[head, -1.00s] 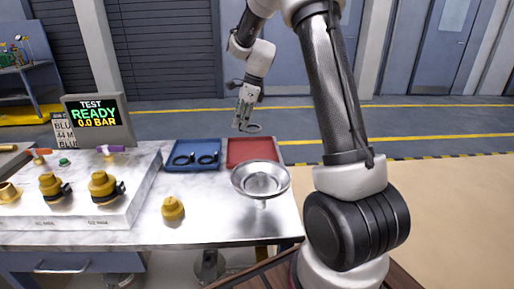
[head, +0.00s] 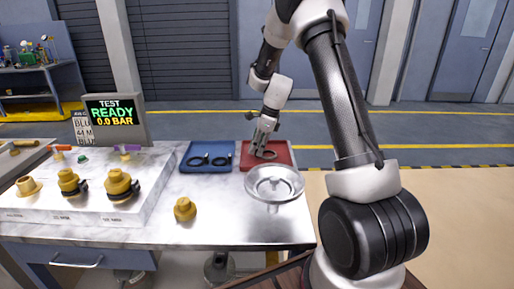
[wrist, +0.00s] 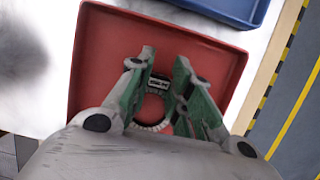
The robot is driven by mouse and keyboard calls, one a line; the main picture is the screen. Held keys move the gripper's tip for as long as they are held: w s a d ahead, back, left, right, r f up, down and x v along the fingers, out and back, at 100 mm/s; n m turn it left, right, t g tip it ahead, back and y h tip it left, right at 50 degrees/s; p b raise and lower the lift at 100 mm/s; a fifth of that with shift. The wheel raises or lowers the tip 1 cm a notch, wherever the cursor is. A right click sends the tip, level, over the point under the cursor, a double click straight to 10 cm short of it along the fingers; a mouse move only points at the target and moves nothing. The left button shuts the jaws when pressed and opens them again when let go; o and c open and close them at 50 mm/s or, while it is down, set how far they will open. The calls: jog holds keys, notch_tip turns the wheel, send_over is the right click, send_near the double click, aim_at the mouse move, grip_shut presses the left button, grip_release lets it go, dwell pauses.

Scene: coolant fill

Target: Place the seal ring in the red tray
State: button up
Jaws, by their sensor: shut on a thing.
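The red tray (head: 283,148) lies at the back right of the bench, and it fills much of the wrist view (wrist: 92,60). My gripper (head: 262,152) is low over the tray. In the wrist view my gripper (wrist: 160,88) is shut on the seal ring (wrist: 152,112), a dark ring with a lighter edge, held between the green-padded fingers. The ring also shows in the head view (head: 267,155), inside the tray's outline. I cannot tell whether it touches the tray floor. The ring's near part is partly hidden by the fingers.
A blue tray (head: 206,168) with two dark rings stands left of the red tray. A metal funnel (head: 274,183) stands just in front of the red tray. A yellow cap (head: 185,209) and a block with yellow fittings (head: 120,187) are further left.

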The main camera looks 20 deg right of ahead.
jog(key=o, duration=0.8)
jog(key=v, duration=1.2)
jog(key=s+a+r+n+h, duration=0.1)
jog(key=s+a+r+n, duration=0.1)
jog(key=s+r+n, duration=0.45)
jog(key=s+r+n+t+h, duration=0.1)
jog(key=s+r+n, duration=0.1)
jog(key=s+n, duration=0.6)
jog(key=s+r+n+t+h, duration=0.1)
jog(key=s+n, duration=0.7)
jog(key=s, duration=1.2)
jog(key=shift+d+r+t+h, duration=0.3)
jog(key=shift+r+t, duration=0.3)
jog(key=shift+r, duration=0.25)
